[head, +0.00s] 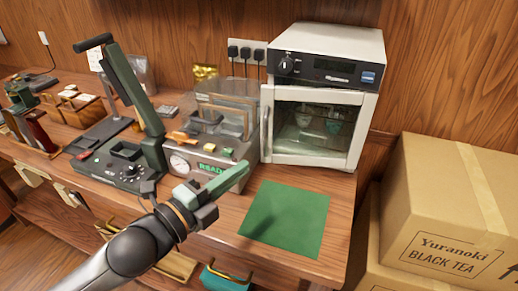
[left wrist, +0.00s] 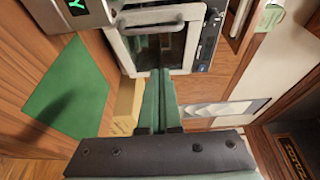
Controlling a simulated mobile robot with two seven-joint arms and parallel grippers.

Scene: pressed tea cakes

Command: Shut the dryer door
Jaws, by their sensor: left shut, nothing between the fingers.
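The dryer (head: 330,42) is a white box with a dark control panel, standing at the back right of the wooden counter. Its white-framed glass door (head: 318,163) lies at or very near the front of the box; I cannot tell whether a narrow gap is left. The door also shows in the left wrist view with its bar handle (left wrist: 152,23). My left gripper (head: 243,172) has green fingers, shut and empty. It is in front and to the left of the door, above the counter, apparently not touching it. My right gripper is not in view.
A green mat (head: 285,218) lies bare in front of the dryer. Left of it stand a machine with a lit green display (head: 212,170) and a dark lever press (head: 120,172). Cardboard boxes (head: 455,205) are stacked at the right, beside the counter.

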